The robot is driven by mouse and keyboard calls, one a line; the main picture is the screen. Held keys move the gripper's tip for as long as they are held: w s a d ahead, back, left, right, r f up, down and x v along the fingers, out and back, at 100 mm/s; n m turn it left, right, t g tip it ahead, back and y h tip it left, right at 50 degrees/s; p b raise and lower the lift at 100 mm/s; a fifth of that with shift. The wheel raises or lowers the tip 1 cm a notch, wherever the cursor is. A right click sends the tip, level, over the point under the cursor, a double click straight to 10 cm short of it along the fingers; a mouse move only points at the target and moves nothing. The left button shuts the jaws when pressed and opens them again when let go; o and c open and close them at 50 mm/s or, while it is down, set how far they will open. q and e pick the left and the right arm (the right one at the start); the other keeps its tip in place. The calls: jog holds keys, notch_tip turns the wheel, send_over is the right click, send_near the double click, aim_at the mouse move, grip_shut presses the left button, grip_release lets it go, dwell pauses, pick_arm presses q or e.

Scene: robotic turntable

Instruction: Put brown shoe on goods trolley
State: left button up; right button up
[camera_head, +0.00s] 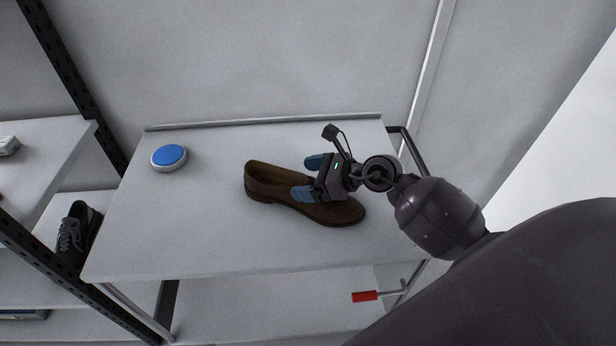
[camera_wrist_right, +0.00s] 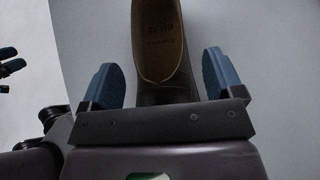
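The brown shoe (camera_head: 268,183) lies on the white top (camera_head: 210,235) of a cart-like table with a metal frame; I take this as the trolley, but cannot be sure. Its toe points to the lower right. My right gripper (camera_head: 309,178) is open over the middle of the shoe. In the right wrist view the shoe (camera_wrist_right: 162,45) is between the open blue fingers of the right gripper (camera_wrist_right: 170,80), with a gap on each side. My left gripper (camera_wrist_right: 10,60) seems to show, cut off, at the left edge of that view; the head view does not show it.
A red-handled lever (camera_head: 365,296) is below the front right. The top's left half is mostly clear.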

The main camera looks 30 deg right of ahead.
jog(key=shift+s+d+r, duration=0.15)
jog(key=shift+s+d, duration=0.1)
jog(key=v, duration=1)
jog(key=shift+s+d+r, duration=0.15)
jog(key=shift+s+r, duration=0.05)
jog(key=shift+s+d+r, duration=0.15)
jog(key=shift+s+d, duration=0.05)
jog(key=shift+s, duration=0.05)
